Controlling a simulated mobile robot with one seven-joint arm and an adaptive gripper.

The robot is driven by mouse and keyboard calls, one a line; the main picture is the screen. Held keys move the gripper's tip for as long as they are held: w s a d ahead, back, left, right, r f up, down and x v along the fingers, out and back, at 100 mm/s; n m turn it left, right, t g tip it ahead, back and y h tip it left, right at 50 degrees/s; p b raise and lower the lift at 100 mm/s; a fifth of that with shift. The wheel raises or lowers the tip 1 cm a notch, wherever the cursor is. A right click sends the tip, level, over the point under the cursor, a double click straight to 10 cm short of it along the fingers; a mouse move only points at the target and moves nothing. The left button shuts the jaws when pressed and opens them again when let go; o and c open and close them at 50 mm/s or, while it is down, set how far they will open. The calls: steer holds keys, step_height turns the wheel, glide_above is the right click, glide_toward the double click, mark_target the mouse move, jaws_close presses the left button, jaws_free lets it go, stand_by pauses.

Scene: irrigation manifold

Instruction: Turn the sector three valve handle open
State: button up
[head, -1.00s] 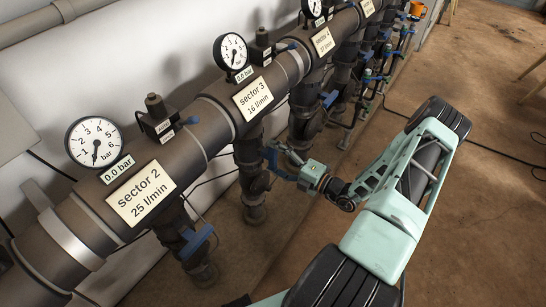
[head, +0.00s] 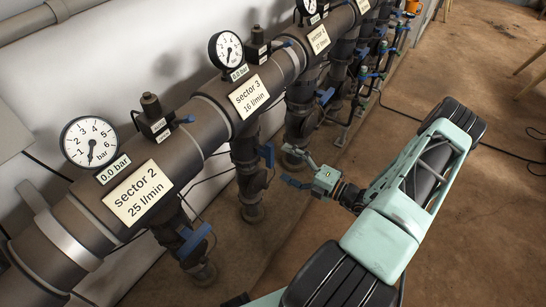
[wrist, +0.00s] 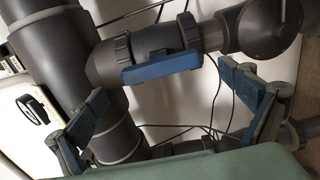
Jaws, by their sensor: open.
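The sector three valve has a blue handle (head: 266,155) on the dark drop pipe below the "sector 3" label (head: 249,96). In the wrist view the blue handle (wrist: 160,67) lies roughly along the valve body, between its two ribbed collars. My gripper (head: 289,167) is open and empty, to the right of the handle and apart from it in the head view. In the wrist view its blue-padded fingers (wrist: 168,106) stand wide apart, with the handle beyond them and between them in the picture. Nothing hides the handle there.
The sector 2 valve handle (head: 194,241) sits at the lower left and points another way. The sector 3 gauge (head: 226,50) stands on the main pipe, beside a 0.0 bar tag. More valves and pipes run to the back. The floor (head: 480,220) to the right is mostly clear.

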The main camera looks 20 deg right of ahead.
steer(key=v, duration=0.6)
steer(key=shift+s, duration=0.15)
